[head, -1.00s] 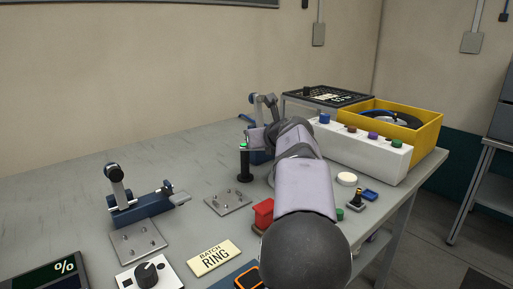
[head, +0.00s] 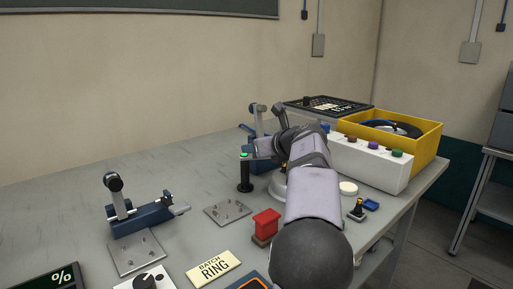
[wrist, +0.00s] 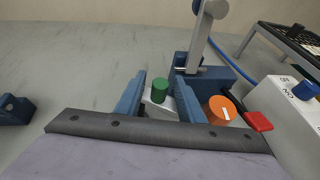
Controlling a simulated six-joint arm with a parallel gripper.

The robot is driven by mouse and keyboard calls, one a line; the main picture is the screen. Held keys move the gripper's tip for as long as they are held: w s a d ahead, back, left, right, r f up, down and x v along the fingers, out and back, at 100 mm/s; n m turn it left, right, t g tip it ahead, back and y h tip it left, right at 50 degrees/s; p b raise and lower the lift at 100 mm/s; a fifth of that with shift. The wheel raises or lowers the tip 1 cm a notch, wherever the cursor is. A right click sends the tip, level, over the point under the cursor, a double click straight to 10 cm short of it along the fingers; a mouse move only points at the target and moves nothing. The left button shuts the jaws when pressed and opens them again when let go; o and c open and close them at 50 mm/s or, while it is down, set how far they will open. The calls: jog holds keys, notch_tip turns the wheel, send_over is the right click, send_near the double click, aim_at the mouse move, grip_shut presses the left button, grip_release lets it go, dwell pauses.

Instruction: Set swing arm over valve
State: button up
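A blue clamp with an upright grey arm (head: 258,122) stands at the back of the bench, partly hidden by my arm. Its grey upright (wrist: 198,35) and blue base (wrist: 215,76) show in the wrist view, just beyond my fingers. My gripper (wrist: 157,98) is open, with two blue fingers apart. A green cylinder (wrist: 160,90) on a pale grey plate stands between them, with gaps visible at both sides. I cannot tell whether this belongs to the swing arm or is the valve.
An orange cylinder (wrist: 220,109) and a red tab (wrist: 258,121) lie right of my fingers. A white box with coloured knobs (head: 372,161) and a yellow bin (head: 428,143) stand right. A green-topped black post (head: 245,173) and another blue clamp (head: 143,216) stand left.

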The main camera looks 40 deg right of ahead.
jog(key=shift+s, duration=0.1)
jog(key=v, duration=0.7)
dwell(0.4)
jog(key=shift+r, duration=0.1)
